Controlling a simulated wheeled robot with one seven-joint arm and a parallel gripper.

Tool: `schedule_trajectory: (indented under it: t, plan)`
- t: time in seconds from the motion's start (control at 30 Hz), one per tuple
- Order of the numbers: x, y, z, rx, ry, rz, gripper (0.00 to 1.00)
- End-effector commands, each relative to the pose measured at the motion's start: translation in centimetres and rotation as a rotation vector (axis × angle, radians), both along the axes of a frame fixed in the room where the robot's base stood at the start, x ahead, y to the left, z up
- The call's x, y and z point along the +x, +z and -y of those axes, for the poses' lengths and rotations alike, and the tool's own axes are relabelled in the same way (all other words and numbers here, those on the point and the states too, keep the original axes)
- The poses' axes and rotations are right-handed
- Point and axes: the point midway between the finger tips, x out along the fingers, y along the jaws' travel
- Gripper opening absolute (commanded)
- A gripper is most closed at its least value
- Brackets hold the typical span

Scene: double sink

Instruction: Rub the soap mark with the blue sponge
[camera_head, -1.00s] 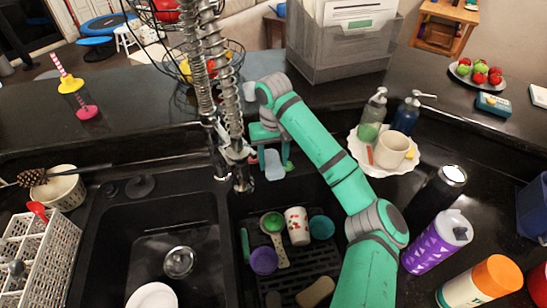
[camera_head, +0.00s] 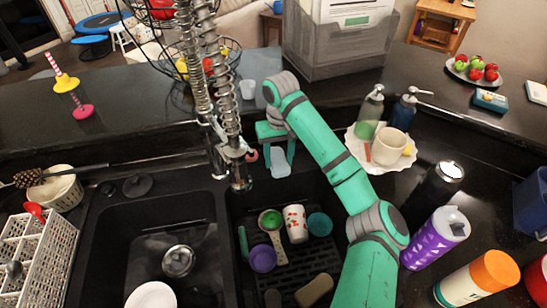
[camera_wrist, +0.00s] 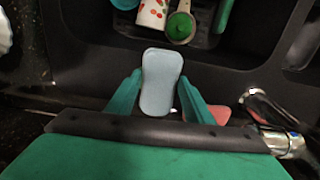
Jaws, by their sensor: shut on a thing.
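The pale blue sponge (camera_head: 279,163) is held in my gripper (camera_head: 279,152), above the back edge of the right sink basin. In the wrist view the sponge (camera_wrist: 161,78) stands out between the two teal fingers of my gripper (camera_wrist: 160,100). A pinkish-red patch (camera_head: 251,156) shows beside the faucet base, just left of my gripper. It also shows in the wrist view (camera_wrist: 218,114) behind the right finger, partly hidden. I cannot tell for certain whether it is the soap mark.
The coiled faucet (camera_head: 228,150) stands close left of my gripper. The right basin holds a cherry-print cup (camera_head: 296,223), a green-bowled spoon (camera_head: 271,222), and purple (camera_head: 262,259) and teal cups (camera_head: 320,224). A plate (camera_head: 361,158) with a mug (camera_head: 389,147) and soap bottles stands right.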

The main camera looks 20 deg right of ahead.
Motion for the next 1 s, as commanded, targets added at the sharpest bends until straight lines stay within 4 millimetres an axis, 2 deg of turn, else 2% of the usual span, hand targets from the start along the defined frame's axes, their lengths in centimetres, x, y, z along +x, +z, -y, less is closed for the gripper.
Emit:
schedule_trajectory:
  t: [0.37,0.73,1.0]
  plan:
    - [-0.2,0.0,1.6,0.0,-0.001,0.001,0.29]
    - [-0.5,-0.2,4.1,0.0,0.0,0.001,0.29]
    - [-0.5,0.0,4.4,-0.001,0.0,0.001,0.29]
